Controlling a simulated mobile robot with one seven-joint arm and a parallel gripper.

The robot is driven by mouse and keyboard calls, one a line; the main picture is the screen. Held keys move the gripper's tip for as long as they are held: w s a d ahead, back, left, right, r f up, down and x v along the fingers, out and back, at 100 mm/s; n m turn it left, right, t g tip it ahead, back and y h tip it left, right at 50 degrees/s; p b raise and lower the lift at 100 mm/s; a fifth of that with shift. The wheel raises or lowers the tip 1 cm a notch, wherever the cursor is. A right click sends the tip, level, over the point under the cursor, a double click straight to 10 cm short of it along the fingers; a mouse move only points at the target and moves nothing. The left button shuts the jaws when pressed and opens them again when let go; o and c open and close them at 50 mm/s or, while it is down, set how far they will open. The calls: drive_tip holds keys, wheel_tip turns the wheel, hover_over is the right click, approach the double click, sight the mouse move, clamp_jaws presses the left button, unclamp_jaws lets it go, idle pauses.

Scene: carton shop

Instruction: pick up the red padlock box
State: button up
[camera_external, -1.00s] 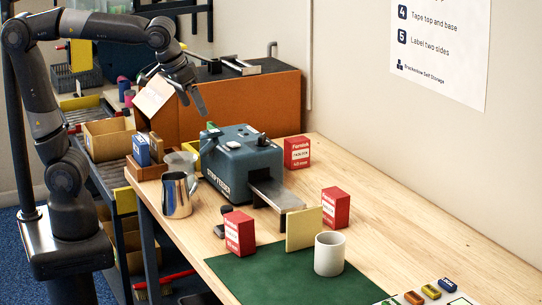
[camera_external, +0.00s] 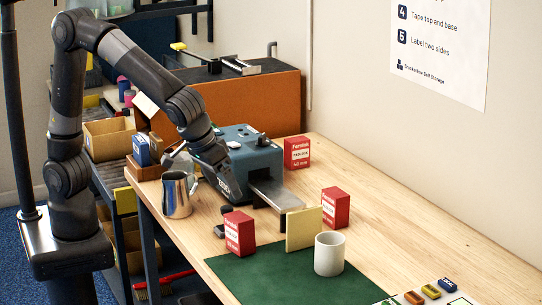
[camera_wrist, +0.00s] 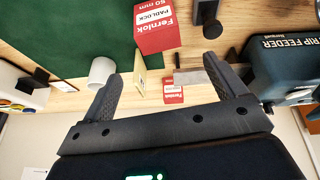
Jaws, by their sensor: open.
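Three red Fernlok padlock boxes stand on the wooden bench in the external view: one (camera_external: 239,233) at the green mat's left corner, one (camera_external: 335,208) behind the tan card, one (camera_external: 297,152) beside the feeder. The wrist view shows one large red box (camera_wrist: 157,30) reading "PADLOCK" at the top and a smaller one (camera_wrist: 173,94) between the finger lines. My gripper (camera_wrist: 164,84) is open and empty, its two fingers spread wide. In the external view my wrist is low in front of the feeder; the fingertips are hard to make out there.
The blue-grey strip feeder (camera_external: 245,165) stands close by my wrist, with a metal jug (camera_external: 177,195) left of it. A tan card (camera_external: 304,229) stands upright beside the front-left box. A white mug (camera_external: 329,254) stands on the green mat (camera_external: 262,275).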

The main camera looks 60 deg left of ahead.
sight(236, 220)
drive_tip(key=x, duration=0.6)
drive_tip(key=shift+s+f, duration=0.25)
drive_tip(key=shift+f, duration=0.3)
drive_tip(key=shift+x, duration=3.15)
drive_tip(key=shift+w+d, duration=0.1)
drive_tip(key=shift+r, duration=0.1)
drive_tip(key=c, duration=1.2)
